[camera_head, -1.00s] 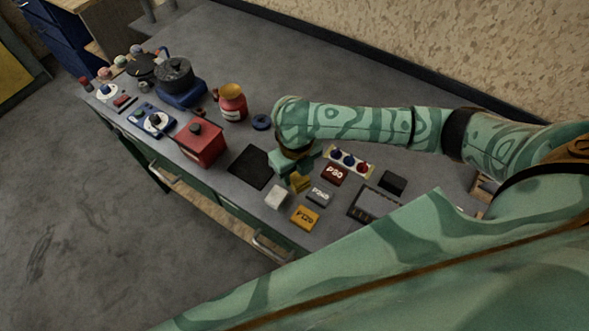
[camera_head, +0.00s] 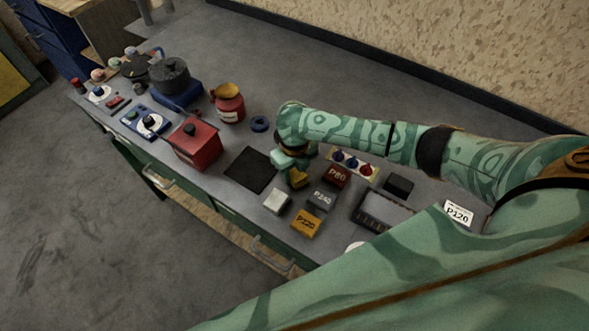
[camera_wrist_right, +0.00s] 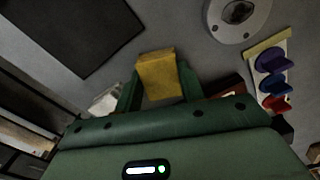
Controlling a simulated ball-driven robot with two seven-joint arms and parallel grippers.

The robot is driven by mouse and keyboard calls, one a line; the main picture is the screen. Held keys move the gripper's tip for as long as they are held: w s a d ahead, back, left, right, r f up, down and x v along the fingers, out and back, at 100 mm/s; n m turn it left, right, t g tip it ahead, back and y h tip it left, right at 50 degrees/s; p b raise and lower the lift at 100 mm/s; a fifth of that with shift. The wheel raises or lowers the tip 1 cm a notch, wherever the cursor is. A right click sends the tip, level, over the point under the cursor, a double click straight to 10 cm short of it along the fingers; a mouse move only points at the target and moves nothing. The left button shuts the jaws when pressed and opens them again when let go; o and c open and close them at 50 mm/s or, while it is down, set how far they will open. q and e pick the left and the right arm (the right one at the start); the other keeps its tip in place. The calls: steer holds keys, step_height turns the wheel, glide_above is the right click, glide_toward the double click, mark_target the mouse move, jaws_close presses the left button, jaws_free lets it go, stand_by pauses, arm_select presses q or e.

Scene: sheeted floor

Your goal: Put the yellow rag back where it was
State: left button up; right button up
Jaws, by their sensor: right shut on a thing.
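The yellow rag (camera_head: 298,178) is a small folded yellow piece. It is held between the fingers of my right gripper (camera_head: 292,170), above the grey bench top. In the right wrist view, the yellow rag (camera_wrist_right: 158,75) sits between the two green fingers of the gripper (camera_wrist_right: 158,88), which is shut on it. In the head view, the gripper is just right of a flat black mat (camera_head: 250,169) and left of the dark red P80 block (camera_head: 336,176). I cannot tell how high the rag is above the bench. My left gripper is not in view.
A white block (camera_head: 276,201), a grey P240 block (camera_head: 321,200) and a yellow P120 block (camera_head: 305,224) stand close in front of the gripper. A blue ring (camera_head: 259,124), red jar (camera_head: 229,104) and red box (camera_head: 194,145) stand left. The black mat is bare.

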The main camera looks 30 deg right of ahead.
mark_target(294, 172)
steer(key=shift+f, duration=0.15)
steer(key=o, duration=0.9)
step_height(294, 172, up, 12)
steer(key=p, duration=0.4)
steer(key=shift+r, duration=0.25)
